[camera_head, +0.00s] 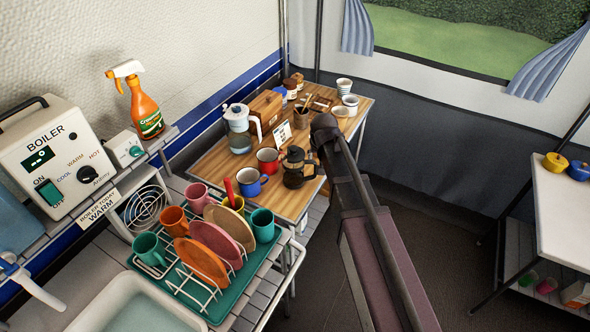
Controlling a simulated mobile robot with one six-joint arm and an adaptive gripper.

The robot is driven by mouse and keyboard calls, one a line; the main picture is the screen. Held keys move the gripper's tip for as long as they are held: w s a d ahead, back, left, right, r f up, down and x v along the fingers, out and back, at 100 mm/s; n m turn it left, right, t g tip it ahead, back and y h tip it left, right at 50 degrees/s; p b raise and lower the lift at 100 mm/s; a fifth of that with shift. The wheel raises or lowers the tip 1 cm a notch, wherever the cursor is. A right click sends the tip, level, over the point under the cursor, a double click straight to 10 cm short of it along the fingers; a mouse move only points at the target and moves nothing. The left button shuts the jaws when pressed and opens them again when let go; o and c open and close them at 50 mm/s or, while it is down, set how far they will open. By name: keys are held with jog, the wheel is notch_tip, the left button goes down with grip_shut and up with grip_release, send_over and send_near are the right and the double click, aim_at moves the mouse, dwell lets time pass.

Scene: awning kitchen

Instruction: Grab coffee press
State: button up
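The coffee press (296,171), a dark glass pot with a black lid and black handle, stands upright near the front right edge of the wooden table (225,165). My arm reaches up from the bottom, and its dark end with my gripper (323,132) is just right of and behind the press in the picture. The fingers cannot be made out, so I cannot tell whether they are open or touch the press.
A blue mug (250,182) and a red mug (268,160) stand left of the press. A white-lidded jug (239,128), cups and jars are farther back. A dish rack (205,262) with plates and mugs is in front.

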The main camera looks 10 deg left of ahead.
jog(key=shift+f, duration=0.1)
jog(key=b, duration=0.8)
send_over(315, 175)
jog(key=s, duration=0.1)
notch_tip(315, 175, down, 8)
jog(key=shift+d, duration=0.2)
jog(key=shift+b+x, duration=2.45)
jog(key=shift+x, duration=0.05)
jog(key=shift+s, duration=0.15)
jog(key=shift+c, duration=0.3)
grip_shut()
